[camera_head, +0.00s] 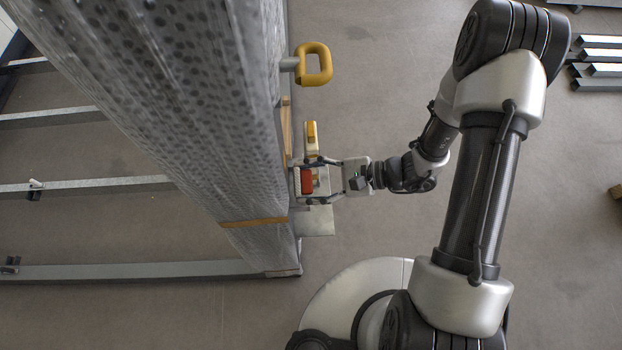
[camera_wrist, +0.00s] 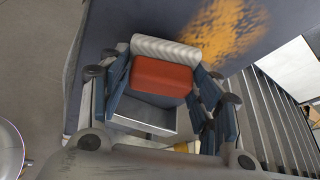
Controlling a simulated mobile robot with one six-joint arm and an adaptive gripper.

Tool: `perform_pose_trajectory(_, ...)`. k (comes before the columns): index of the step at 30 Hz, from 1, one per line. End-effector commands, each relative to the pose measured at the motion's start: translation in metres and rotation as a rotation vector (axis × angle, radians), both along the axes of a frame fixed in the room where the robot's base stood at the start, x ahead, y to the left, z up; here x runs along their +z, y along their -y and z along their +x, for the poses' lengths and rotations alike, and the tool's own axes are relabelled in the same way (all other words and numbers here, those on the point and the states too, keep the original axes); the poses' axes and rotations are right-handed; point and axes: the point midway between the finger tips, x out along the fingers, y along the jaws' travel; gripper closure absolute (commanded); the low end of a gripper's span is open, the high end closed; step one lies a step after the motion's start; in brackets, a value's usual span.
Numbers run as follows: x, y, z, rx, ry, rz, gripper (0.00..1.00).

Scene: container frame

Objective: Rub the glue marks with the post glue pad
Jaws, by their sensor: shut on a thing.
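My gripper (camera_head: 312,181) is shut on the glue pad, a red block (camera_head: 306,183) with a white ribbed face. In the wrist view, my gripper's fingers (camera_wrist: 165,85) stand on both sides of the red block (camera_wrist: 161,76), and its white face (camera_wrist: 166,48) points at a dark flat post surface (camera_wrist: 125,22). A rough orange-yellow glue mark (camera_wrist: 230,28) lies on that surface, to the right of and above the pad. I cannot tell whether the pad touches the surface. In the head view the pad is close beside the post's right edge, and the glue mark is hidden.
A tall post in spotted, translucent wrap (camera_head: 215,110) fills the left, with an orange band (camera_head: 253,222) low down. A grey tray-like plate (camera_head: 316,222) is below my gripper. Floor to the right is mostly clear.

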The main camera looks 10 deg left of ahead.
Motion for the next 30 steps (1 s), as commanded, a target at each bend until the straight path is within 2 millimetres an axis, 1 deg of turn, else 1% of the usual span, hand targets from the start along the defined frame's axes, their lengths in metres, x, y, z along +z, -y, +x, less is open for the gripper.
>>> perform_pose_trajectory(11, 0.0, -0.001, 0.0, 0.0, 0.0, 0.001, 0.7)
perform_pose_trajectory(30, 0.0, -0.014, -0.003, 0.001, -0.001, 0.001, 0.7)
